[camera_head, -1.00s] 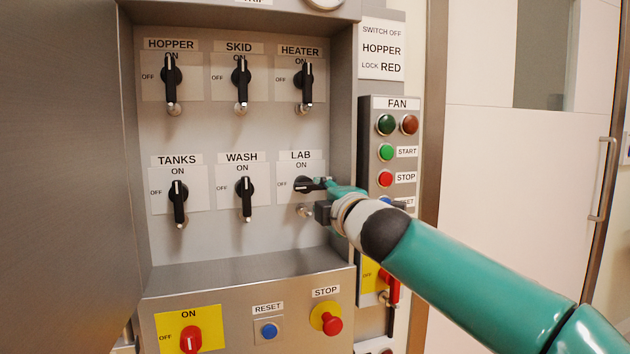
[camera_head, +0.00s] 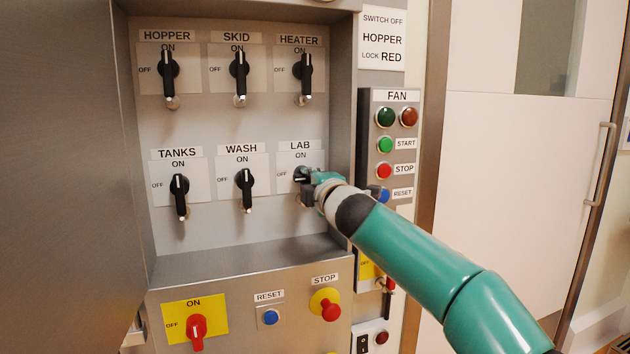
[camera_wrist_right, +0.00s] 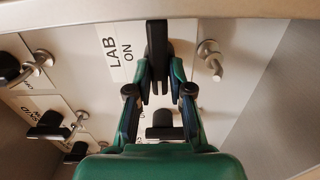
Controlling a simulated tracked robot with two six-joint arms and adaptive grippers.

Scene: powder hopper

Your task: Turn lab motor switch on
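The LAB switch (camera_head: 300,174) is a black rotary handle at the lower right of the recessed panel, under a LAB / ON label, with OFF at its left. Its handle lies about sideways, not upright; its right part is hidden by my gripper. In the right wrist view the black handle (camera_wrist_right: 157,45) stands between the fingertips. My right gripper (camera_head: 314,184) has its fingers on both sides of the handle and appears closed on it; the fingers also show in the wrist view (camera_wrist_right: 160,80). My left gripper is not in view.
The WASH switch (camera_head: 245,190) and TANKS switch (camera_head: 180,195) are to the left, the HEATER switch (camera_head: 303,75) above. The recess's right wall and FAN box (camera_head: 388,150) are close by my right arm. A lower ledge carries a red stop button (camera_head: 328,308) and RESET button (camera_head: 270,317).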

